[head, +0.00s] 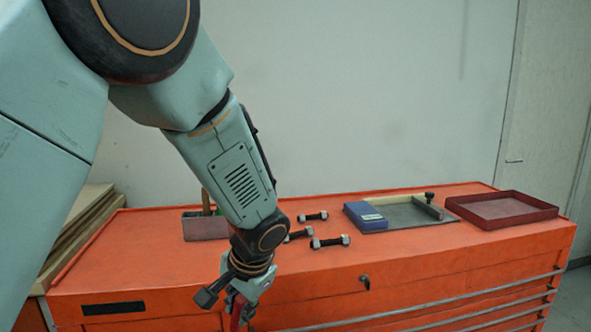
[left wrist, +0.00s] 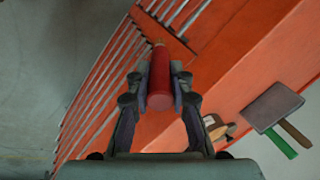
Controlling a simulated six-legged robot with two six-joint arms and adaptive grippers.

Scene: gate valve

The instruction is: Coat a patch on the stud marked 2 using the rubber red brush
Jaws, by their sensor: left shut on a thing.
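My left gripper (head: 238,308) hangs low in front of the orange cabinet's front edge. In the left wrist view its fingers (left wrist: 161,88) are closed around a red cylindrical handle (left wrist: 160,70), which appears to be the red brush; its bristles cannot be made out. A bit of the red handle also shows low in the head view (head: 235,317). Three dark studs with pale metal nuts lie on the cabinet top: a back one (head: 312,216), a middle one (head: 300,234) partly hidden by my arm, and a front one (head: 330,241). Their marks are not readable. My right gripper is not in view.
A grey holder (head: 205,228) with upright handles stands left of my arm on the orange cabinet (head: 130,250). A blue box (head: 364,216) sits on a grey plate (head: 405,215) to the right. An empty dark red tray (head: 500,208) is at far right.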

